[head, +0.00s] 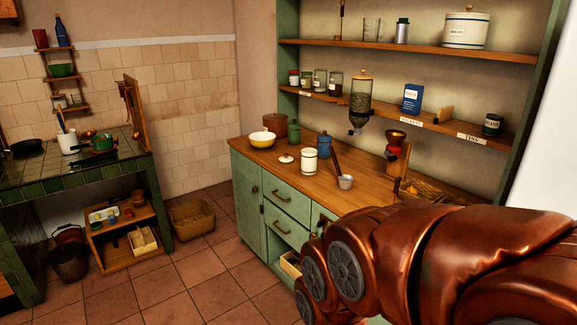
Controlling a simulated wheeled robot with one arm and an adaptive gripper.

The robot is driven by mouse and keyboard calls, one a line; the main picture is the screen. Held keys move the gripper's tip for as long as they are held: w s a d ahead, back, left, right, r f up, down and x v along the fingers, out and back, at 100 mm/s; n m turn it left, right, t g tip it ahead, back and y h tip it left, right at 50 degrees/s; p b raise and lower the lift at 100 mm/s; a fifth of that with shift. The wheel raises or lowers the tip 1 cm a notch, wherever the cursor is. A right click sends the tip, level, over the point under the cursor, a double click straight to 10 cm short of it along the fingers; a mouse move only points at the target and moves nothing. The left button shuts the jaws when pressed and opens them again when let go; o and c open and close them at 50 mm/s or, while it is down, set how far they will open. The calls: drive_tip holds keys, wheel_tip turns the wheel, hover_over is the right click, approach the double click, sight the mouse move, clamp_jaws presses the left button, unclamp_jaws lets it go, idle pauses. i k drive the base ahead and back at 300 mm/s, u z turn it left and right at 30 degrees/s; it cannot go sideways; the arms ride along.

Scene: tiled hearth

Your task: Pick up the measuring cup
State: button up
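A clear glass cup with a handle (372,29), which looks like the measuring cup, stands upright on the top wall shelf, left of a dark-capped metal canister. A small metal cup (345,182) sits on the wooden counter, with a long dark handle rising to its left; I cannot tell whether it is a measuring cup or a ladle. My copper arm crosses the lower right of the head view in front of the counter. My gripper does not show, and nothing held can be seen.
A glass dispenser (361,95) hangs below the lower shelf. Tiled floor (215,290) is clear left of the cabinet.

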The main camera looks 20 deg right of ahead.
sight(345, 182)
drive_tip(key=i, duration=2.3)
drive_tip(key=z, duration=1.2)
